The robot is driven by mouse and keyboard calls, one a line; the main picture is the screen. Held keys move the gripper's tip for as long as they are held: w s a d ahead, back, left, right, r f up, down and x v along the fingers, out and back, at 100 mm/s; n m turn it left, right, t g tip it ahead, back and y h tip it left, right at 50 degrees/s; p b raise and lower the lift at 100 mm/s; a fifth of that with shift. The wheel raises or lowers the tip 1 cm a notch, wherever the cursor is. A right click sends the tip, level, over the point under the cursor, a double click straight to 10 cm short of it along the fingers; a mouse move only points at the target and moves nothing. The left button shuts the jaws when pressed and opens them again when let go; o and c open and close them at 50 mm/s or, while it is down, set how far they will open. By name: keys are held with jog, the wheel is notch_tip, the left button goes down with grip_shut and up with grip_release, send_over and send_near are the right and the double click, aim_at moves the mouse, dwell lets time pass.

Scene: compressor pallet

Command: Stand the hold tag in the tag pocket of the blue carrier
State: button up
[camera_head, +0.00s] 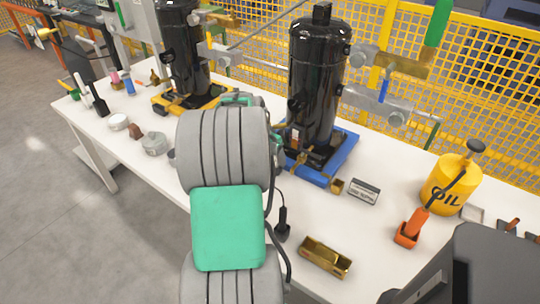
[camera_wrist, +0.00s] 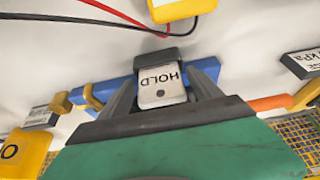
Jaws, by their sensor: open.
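The hold tag (camera_wrist: 157,87) is white with "HOLD" upside down in the wrist view. It lies between the fingers of my open gripper (camera_wrist: 162,78), with gaps visible on both sides. A dark grey piece (camera_wrist: 160,57) adjoins the tag's far end; I cannot tell whether it is the tag pocket. A blue bar of the blue carrier (camera_wrist: 91,97) runs behind the tag and fingers. In the head view the blue carrier (camera_head: 345,158) sits on the table under a black compressor (camera_head: 318,75). My arm hides the tag and fingertips there.
The white table (camera_head: 390,240) also bears a yellow carrier (camera_head: 165,104) with another compressor, a yellow oil can (camera_head: 446,187), a brass box (camera_head: 325,257) and a small sign (camera_head: 364,191). Yellow mesh fence (camera_head: 490,80) stands behind. Red and black wires (camera_wrist: 140,18) cross the wrist view.

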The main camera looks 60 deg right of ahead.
jog(key=shift+c, duration=0.6)
jog(key=shift+r+p, duration=2.3)
jog(key=shift+r, duration=1.25)
